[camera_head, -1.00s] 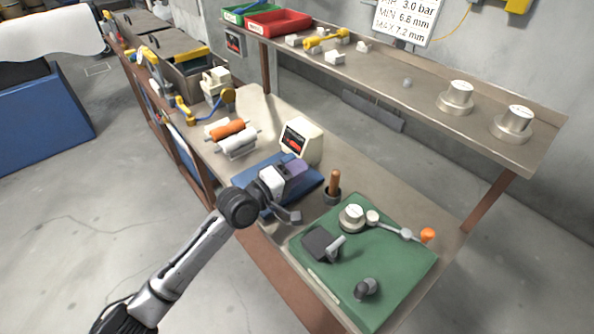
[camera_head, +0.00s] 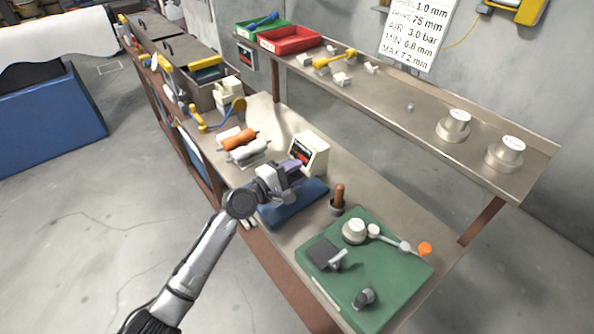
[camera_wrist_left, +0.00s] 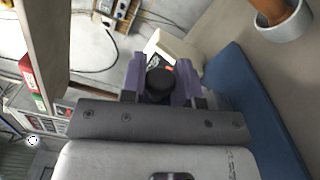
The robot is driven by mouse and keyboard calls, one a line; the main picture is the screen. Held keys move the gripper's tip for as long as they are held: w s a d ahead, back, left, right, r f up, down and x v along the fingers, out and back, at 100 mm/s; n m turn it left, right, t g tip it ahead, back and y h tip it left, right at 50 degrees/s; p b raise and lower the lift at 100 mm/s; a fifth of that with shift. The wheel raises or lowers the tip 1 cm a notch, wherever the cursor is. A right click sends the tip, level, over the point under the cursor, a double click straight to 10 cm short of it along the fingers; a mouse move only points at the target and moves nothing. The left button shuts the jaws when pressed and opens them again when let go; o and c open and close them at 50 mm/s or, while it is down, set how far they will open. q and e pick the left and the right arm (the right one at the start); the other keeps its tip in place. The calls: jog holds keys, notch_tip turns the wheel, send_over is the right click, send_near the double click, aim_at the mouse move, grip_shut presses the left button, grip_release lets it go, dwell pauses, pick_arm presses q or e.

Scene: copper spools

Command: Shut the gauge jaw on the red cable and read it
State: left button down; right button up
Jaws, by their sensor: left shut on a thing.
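The gauge (camera_head: 308,152) looks like a white box with a dark face and red display, standing behind the blue pad (camera_head: 302,203). It also shows in the left wrist view (camera_wrist_left: 182,50), beyond the fingers. My left gripper (camera_head: 290,172) is over the pad, just in front of the gauge. In the left wrist view its purple fingers (camera_wrist_left: 160,82) are shut on a dark round part (camera_wrist_left: 159,79); whether this belongs to the gauge jaw I cannot tell. I cannot make out the red cable or a reading. My right gripper is not in view.
A copper rod in a grey cup (camera_head: 338,201) and a green mat (camera_head: 395,277) with metal fittings lie to the right. Orange and white spools (camera_head: 240,142) are at the left. A shelf (camera_head: 400,112) overhangs the bench's back.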

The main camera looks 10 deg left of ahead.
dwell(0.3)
pick_arm(q)
jog(key=c, duration=0.9)
grip_release()
jog(key=shift+a, duration=0.15)
jog(key=shift+s+a, duration=0.2)
jog(key=shift+a, duration=0.05)
jog(key=shift+p+v, duration=1)
jog(key=shift+v, duration=5.5)
jog(key=shift+r, duration=0.1)
